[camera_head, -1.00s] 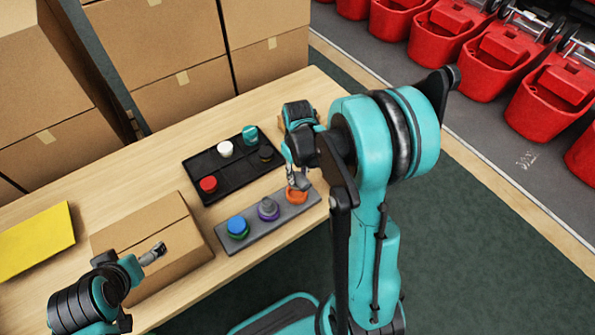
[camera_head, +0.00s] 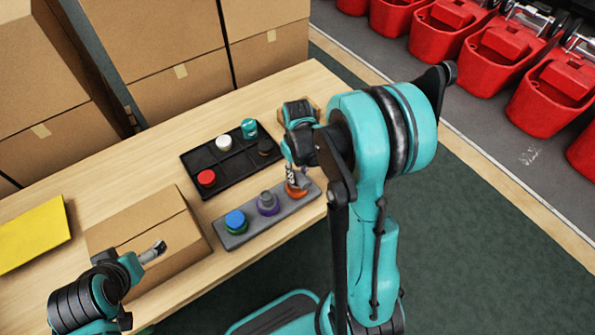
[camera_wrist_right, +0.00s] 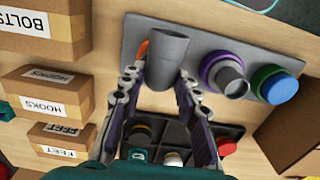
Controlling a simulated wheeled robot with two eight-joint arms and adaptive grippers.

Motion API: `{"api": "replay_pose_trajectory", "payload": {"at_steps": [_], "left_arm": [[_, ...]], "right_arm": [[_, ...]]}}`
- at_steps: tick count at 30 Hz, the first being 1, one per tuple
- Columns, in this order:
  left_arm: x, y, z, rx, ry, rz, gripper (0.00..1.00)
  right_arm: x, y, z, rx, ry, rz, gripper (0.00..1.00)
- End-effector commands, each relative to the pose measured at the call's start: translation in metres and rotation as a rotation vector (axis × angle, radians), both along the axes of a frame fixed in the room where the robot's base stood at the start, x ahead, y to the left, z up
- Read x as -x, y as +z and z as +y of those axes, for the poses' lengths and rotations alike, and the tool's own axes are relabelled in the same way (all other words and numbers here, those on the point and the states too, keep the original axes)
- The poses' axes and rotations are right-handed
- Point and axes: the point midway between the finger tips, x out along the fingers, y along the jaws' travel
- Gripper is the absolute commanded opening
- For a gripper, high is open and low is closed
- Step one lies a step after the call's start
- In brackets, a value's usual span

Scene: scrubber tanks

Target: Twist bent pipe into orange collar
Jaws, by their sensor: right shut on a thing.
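The bent pipe (camera_wrist_right: 165,58) is grey and sits between the fingers of my right gripper (camera_wrist_right: 157,85), which is shut on it. In the head view, my right gripper (camera_head: 293,180) is right at the orange collar (camera_head: 297,191) at the right end of a grey plate (camera_head: 249,227). In the wrist view the pipe hides most of the orange collar (camera_wrist_right: 143,48). I cannot tell how deep the pipe sits in it. My left gripper (camera_head: 153,252) is over a cardboard box, away from the plate; its finger gap is unclear.
The plate also holds a purple collar (camera_head: 268,208) with a grey piece and a green collar with a blue top (camera_head: 236,220). A black tray (camera_head: 221,176) with red, white, teal and dark parts lies behind. A closed cardboard box (camera_head: 165,225) is at left; labelled boxes (camera_wrist_right: 45,85) stand nearby.

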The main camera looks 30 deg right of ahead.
Motion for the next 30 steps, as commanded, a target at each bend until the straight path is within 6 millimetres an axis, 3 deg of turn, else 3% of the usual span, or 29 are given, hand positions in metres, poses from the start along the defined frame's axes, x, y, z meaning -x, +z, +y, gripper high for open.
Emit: {"api": "replay_pose_trajectory", "payload": {"at_steps": [30], "left_arm": [[0.0,-0.012,0.0,0.0,0.0,0.0,0.94]], "right_arm": [[0.0,-0.012,0.0,0.0,0.0,0.0,0.0]]}}
